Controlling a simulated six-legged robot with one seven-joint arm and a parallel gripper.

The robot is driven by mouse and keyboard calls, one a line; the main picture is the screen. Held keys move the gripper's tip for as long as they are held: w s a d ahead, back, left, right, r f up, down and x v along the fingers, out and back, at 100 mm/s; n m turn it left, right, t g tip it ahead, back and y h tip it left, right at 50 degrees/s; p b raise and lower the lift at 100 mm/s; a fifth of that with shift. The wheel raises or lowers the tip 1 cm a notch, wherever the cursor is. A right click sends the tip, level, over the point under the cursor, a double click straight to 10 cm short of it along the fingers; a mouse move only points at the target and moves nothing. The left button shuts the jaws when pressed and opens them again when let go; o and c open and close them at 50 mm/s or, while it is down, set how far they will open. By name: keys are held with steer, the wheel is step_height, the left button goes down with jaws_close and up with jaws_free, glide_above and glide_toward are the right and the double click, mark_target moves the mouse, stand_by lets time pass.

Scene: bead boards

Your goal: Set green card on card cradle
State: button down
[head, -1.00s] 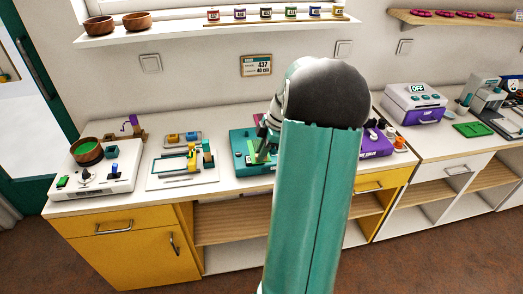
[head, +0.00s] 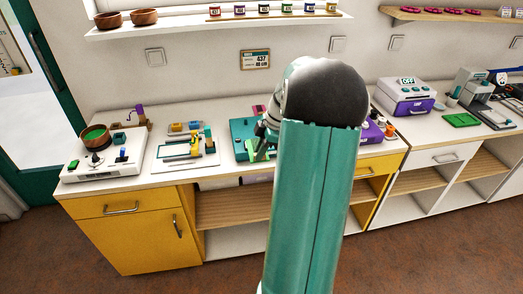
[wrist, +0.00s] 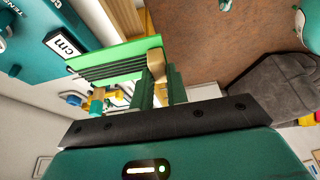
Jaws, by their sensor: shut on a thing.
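The green card (wrist: 112,55) shows in the wrist view as a bright green slab with dark stripes along its near side. My gripper (wrist: 157,68) is shut on its right end. In the head view the green card (head: 261,148) shows small below the gripper (head: 262,136), at the front of the teal board (head: 240,130). My own arm covers the right part of that board. I cannot tell whether the card touches the board. I cannot make out the card cradle for certain in either view.
A white board with yellow and teal parts (head: 185,163) lies left of the teal board. Further left is a white board (head: 75,173) with a bowl (head: 95,137). A purple board (head: 371,132) shows right of my arm. The counter's front edge is close to the card.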

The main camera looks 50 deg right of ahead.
steer(key=w+a+f+m+h, duration=0.1)
steer(key=w+a+f+m, duration=0.2)
steer(key=w+a+f, duration=0.3)
steer(key=w+a+f+m+t+h, duration=0.1)
steer(key=w+a+f+m, duration=0.2)
steer(key=a, duration=1.2)
steer(key=w+a+f+m+h, duration=0.1)
steer(key=w+a+f+m, duration=0.2)
steer(key=w+a+f, duration=0.6)
steer(key=shift+a+f+m+t, duration=0.4)
steer(key=shift+a+f, duration=0.2)
steer(key=shift+a, duration=0.05)
